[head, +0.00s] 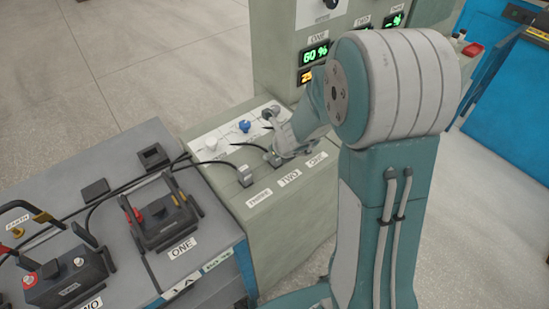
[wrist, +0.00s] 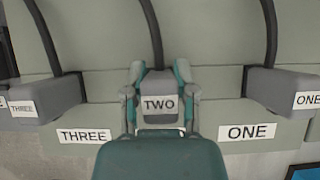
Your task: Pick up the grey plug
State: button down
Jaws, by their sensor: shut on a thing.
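A grey plug labelled TWO (wrist: 158,104) sits between the two fingers of my gripper (wrist: 158,88) in the wrist view, with a dark cable rising from its top. The fingers are shut on its left and right sides. Other grey plugs show on either side: one labelled THREE (wrist: 48,99) at the left and one labelled ONE (wrist: 285,92) at the right. In the head view my gripper (head: 284,143) is low at the grey cabinet's sloped top, by the held plug (head: 274,160). Plug THREE (head: 245,176) stands to its left. Whether the held plug touches the cabinet is unclear.
The cabinet (head: 310,208) carries labels THREE, TWO and ONE along its front edge. A blue knob (head: 244,126) is on its white panel. At the left, a bench holds battery ONE (head: 162,222) and battery TWO (head: 68,282), with cables crossing to the cabinet.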

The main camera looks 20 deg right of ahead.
jog(key=shift+r, duration=1.5)
jog(key=s+d+r, duration=0.2)
jog(key=s+r, duration=0.8)
jog(key=s, duration=0.4)
jog(key=shift+w, duration=0.1)
